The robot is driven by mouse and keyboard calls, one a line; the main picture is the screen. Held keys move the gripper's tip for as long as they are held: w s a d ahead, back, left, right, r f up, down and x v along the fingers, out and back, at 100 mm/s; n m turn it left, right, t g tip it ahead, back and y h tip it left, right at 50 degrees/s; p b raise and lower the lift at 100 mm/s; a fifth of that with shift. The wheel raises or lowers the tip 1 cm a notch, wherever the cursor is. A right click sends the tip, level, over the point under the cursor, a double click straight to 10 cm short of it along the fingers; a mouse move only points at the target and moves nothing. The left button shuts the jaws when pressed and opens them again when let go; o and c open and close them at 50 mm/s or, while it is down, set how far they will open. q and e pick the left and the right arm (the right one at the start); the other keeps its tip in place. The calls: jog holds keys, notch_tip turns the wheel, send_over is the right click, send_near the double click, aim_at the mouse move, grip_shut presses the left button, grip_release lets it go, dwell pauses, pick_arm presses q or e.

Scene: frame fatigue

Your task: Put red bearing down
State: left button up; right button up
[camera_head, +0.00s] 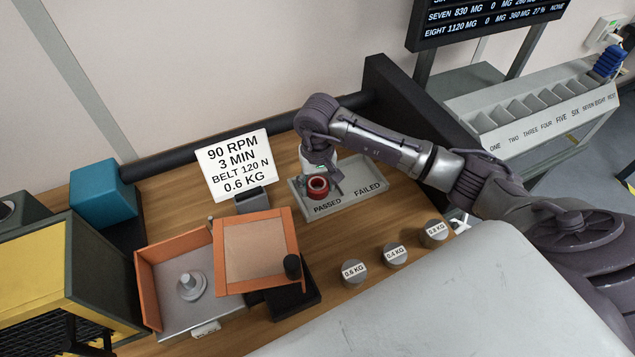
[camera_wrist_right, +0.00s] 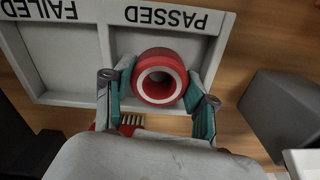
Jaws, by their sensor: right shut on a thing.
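The red bearing (camera_head: 318,187) is a short red ring with a pale inner ring and an open bore. My right gripper (camera_head: 322,183) is shut on it, at the PASSED compartment of the grey tray (camera_head: 372,203). In the right wrist view, the teal-padded fingers of the right gripper (camera_wrist_right: 160,92) press the bearing (camera_wrist_right: 160,57) from both sides over the PASSED half of the tray (camera_wrist_right: 75,98). I cannot tell whether the bearing touches the tray floor. The FAILED compartment looks empty. My left gripper is not in view.
A sign (camera_head: 235,164) reads 90 RPM, 3 MIN, BELT 120 N, 0.6 KG. An orange-framed box (camera_head: 258,250) stands left of the tray. Several labelled weights, one marked 0.4 KG (camera_head: 394,257), stand in front. A numbered rack (camera_head: 545,105) is at the right.

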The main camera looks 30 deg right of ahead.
jog(key=o, duration=1)
jog(key=shift+f, duration=0.1)
jog(key=shift+r, duration=0.5)
notch_tip(320, 180, up, 11)
jog(key=b, duration=0.2)
jog(key=shift+r+b, duration=0.15)
jog(key=shift+b, duration=0.25)
